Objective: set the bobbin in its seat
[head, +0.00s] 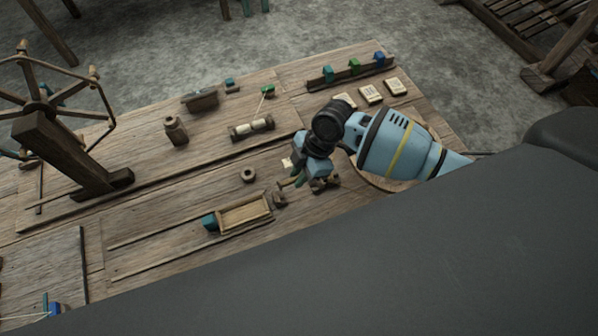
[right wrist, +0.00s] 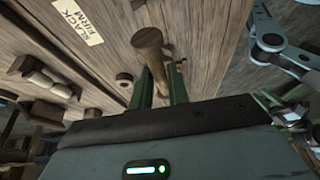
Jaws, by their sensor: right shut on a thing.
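My right gripper (head: 294,182) reaches down over the bench, its fingers low beside a shallow wooden tray. In the right wrist view its two green fingers (right wrist: 162,90) are shut on a brown wooden piece with a wide round head, which looks like the bobbin (right wrist: 148,42). The bobbin's lower part is hidden between the fingers. In the head view, a small grey-brown piece (head: 280,198) shows just below the fingertips; I cannot tell whether it is the held bobbin. I cannot make out the seat with certainty. My left gripper does not show.
The shallow wooden tray (head: 243,214) has a teal block (head: 209,221) at its left end. A small ring (head: 248,175) lies nearby. A holder with pale rolls (head: 251,128), a wooden jar (head: 176,130) and a spoked wheel (head: 45,105) stand farther off.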

